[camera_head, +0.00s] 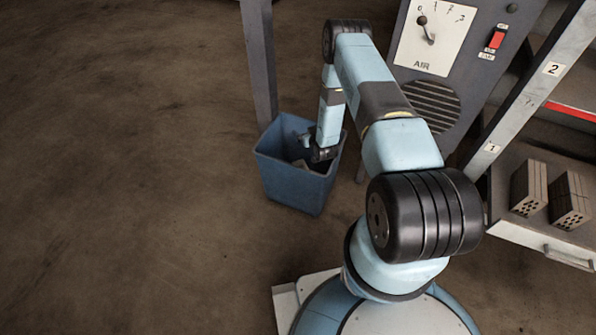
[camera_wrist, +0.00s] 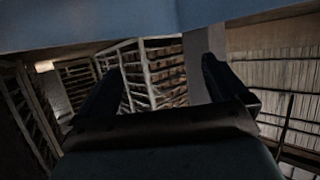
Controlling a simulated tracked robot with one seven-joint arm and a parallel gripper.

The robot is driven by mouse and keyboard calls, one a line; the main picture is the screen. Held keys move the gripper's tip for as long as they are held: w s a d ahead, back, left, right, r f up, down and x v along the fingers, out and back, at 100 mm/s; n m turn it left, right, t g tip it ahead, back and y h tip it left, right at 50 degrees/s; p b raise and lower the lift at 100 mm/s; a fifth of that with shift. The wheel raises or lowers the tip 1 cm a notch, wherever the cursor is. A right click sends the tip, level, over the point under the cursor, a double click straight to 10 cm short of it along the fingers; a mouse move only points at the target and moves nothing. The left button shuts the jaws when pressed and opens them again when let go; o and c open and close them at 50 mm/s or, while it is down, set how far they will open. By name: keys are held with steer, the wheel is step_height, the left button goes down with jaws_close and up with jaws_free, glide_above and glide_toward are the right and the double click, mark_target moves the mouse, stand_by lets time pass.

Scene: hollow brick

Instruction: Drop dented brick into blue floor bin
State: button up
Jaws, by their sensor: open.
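The blue floor bin (camera_head: 292,187) stands on the floor beside a grey post. My gripper (camera_head: 314,151) is at the bin's mouth, near its right side. Its two dark fingers (camera_wrist: 160,85) stand wide apart in the wrist view with nothing between them. A small grey-brown shape (camera_head: 300,163) shows inside the bin below the gripper; it is partly hidden, and I cannot tell surely that it is the dented brick. A blue band, perhaps the bin's wall, crosses the top of the wrist view.
Two grey hollow bricks (camera_head: 529,188) (camera_head: 570,199) stand on a shelf (camera_head: 508,160) at the right. A grey cabinet (camera_head: 455,65) marked AIR stands behind my arm. The post (camera_head: 258,60) rises behind the bin. The floor (camera_head: 110,180) at the left is clear.

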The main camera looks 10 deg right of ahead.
steer(key=v, duration=1.3)
steer(key=shift+s, duration=0.3)
steer(key=shift+d+r, duration=0.1)
steer(key=shift+r, duration=0.05)
